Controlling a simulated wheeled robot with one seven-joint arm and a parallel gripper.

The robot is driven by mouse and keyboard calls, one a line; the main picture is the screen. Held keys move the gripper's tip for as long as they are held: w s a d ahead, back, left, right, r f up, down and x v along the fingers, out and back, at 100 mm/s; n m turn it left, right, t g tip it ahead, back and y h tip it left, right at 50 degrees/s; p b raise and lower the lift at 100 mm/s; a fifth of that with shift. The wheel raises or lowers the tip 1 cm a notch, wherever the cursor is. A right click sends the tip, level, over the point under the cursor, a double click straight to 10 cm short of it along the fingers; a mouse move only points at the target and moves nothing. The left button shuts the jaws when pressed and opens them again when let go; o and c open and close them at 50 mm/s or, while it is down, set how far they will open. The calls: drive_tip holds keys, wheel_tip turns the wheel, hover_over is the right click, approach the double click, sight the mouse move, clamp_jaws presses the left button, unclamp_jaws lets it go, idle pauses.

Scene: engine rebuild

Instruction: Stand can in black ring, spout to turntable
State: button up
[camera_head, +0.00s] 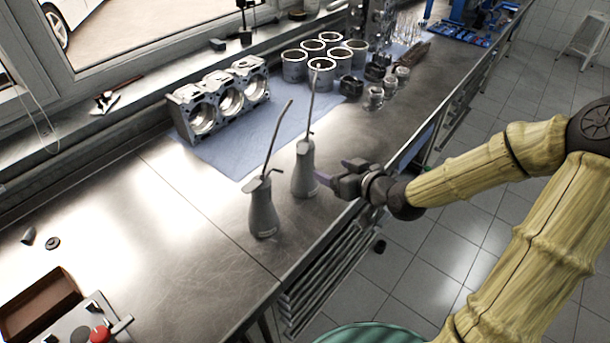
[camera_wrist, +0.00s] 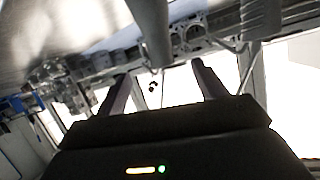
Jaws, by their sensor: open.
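Two grey oil cans with long thin spouts stand upright on the metal bench. The left can (camera_head: 263,208) is nearer the front. The right can (camera_head: 304,172) stands just behind it. My gripper (camera_head: 327,179) is open beside the right can, at bench-edge side, its fingers pointing toward the can body. In the wrist view, which looks upside down, the open fingers (camera_wrist: 163,85) have a pale can body (camera_wrist: 151,22) beyond them; nothing is clearly held. A small dark ring-like piece (camera_head: 52,243) lies far left on the bench; I cannot tell if it is the black ring. I cannot identify a turntable.
An engine block (camera_head: 221,97) and several cylinder liners (camera_head: 294,66) stand on a blue cloth (camera_head: 236,150) behind the cans. A brown tray (camera_head: 40,306) and a box with a red knob (camera_head: 100,334) are at lower left. Bare bench (camera_head: 160,240) lies between.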

sight(311, 159)
drive_tip(key=x, duration=0.8)
drive_tip(key=shift+w+f+p, duration=0.1)
drive_tip(key=shift+w+p, duration=0.1)
drive_tip(key=shift+p, duration=0.15)
drive_tip(key=shift+w+a+f+p, duration=0.1)
drive_tip(key=shift+w+a+p, duration=0.2)
drive_tip(key=shift+w+a, duration=0.1)
drive_tip(key=p+x, duration=0.1)
drive_tip(key=x, duration=0.3)
drive_tip(key=shift+f, duration=0.15)
drive_tip(key=shift+d, duration=0.1)
clamp_jaws()
